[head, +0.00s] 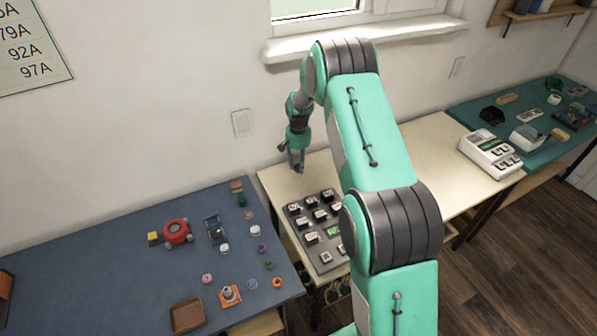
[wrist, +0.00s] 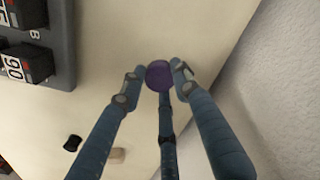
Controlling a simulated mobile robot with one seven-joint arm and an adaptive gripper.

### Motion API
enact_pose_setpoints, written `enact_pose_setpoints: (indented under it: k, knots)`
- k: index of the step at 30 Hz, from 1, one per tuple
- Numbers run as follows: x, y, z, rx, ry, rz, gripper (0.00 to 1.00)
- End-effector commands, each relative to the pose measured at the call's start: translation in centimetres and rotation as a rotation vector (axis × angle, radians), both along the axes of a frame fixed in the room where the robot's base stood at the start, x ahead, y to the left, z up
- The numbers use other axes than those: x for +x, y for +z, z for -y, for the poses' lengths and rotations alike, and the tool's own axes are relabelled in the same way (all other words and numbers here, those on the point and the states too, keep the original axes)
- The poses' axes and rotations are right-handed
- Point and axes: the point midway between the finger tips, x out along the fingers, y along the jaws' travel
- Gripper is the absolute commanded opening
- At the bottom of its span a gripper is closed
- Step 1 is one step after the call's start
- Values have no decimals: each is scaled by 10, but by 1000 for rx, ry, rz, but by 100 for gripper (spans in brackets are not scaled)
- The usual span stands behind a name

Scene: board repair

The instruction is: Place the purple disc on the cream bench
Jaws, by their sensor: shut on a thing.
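The purple disc (wrist: 159,75) is held between the blue fingers of my gripper (wrist: 160,82) in the wrist view. In the head view my gripper (head: 297,166) points down over the back left part of the cream bench (head: 275,183), near the wall. I cannot tell whether the disc touches the bench top or is just above it. My arm hides the middle of the bench in the head view.
A grey board with several dark modules (head: 311,215) lies on the cream bench in front of my gripper; its edge also shows in the wrist view (wrist: 62,45). A blue bench (head: 120,270) with small parts stands left. A pale machine (head: 490,152) stands at the right.

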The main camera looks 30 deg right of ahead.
Motion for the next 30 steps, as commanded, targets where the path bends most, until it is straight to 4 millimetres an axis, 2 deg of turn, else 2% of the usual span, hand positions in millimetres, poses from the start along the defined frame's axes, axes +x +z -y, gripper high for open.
enact_pose_setpoints:
  k: [5,15,29,30]
  knots:
    - [0,-3,0,0,0,-1,13]
    - [0,-36,0,0,0,0,13]
    - [0,-40,0,0,0,0,13]
    - [0,-41,0,0,0,0,32]
